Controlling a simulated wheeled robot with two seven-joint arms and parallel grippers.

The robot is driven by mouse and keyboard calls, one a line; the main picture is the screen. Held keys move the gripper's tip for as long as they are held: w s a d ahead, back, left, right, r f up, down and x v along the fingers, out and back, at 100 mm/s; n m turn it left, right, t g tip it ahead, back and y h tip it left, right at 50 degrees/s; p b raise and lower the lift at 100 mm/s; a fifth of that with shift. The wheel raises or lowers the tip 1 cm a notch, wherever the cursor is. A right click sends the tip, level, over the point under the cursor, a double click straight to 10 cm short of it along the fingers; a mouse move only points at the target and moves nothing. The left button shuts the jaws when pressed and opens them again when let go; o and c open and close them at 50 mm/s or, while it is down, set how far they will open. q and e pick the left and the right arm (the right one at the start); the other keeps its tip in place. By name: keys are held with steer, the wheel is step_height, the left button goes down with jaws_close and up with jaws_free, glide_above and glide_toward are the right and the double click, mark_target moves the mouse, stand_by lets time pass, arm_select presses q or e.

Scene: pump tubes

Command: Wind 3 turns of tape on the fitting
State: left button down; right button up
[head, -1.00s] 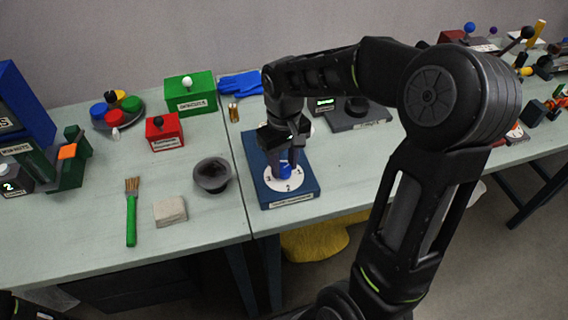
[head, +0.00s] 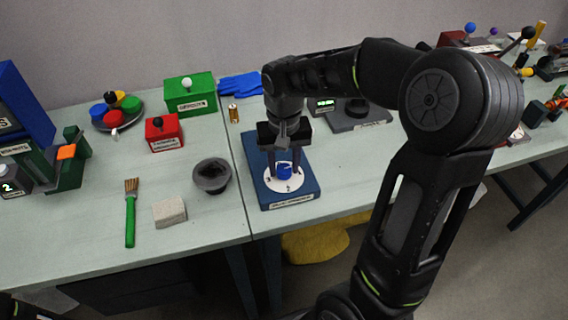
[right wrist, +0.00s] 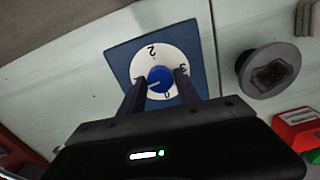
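The fitting is a blue knob (head: 284,171) on a white numbered dial (head: 285,186), set on a blue board (head: 255,160) on the table. The right wrist view also shows the knob (right wrist: 160,79), with a white mark on it, and the dial (right wrist: 152,57) with several numbers. My right gripper (head: 284,175) points down over the dial. Its two fingers are spread, one on each side of the knob, with small gaps showing in the right wrist view (right wrist: 159,82). My left gripper is out of view. I see no tape that I can make out.
A red box (head: 165,138) and green box (head: 190,97) are behind. A dark grey device (head: 357,115) is at the back right.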

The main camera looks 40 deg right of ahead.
steer(key=shift+o, duration=0.5)
steer(key=shift+n, duration=0.8)
steer(key=shift+n+p, duration=0.3)
steer(key=shift+n, duration=0.7)
steer(key=shift+n+p, duration=0.35)
steer(key=shift+n, duration=1.55)
steer(key=shift+n, duration=0.7)
steer(key=shift+n+p, duration=0.35)
steer(key=shift+n, duration=0.75)
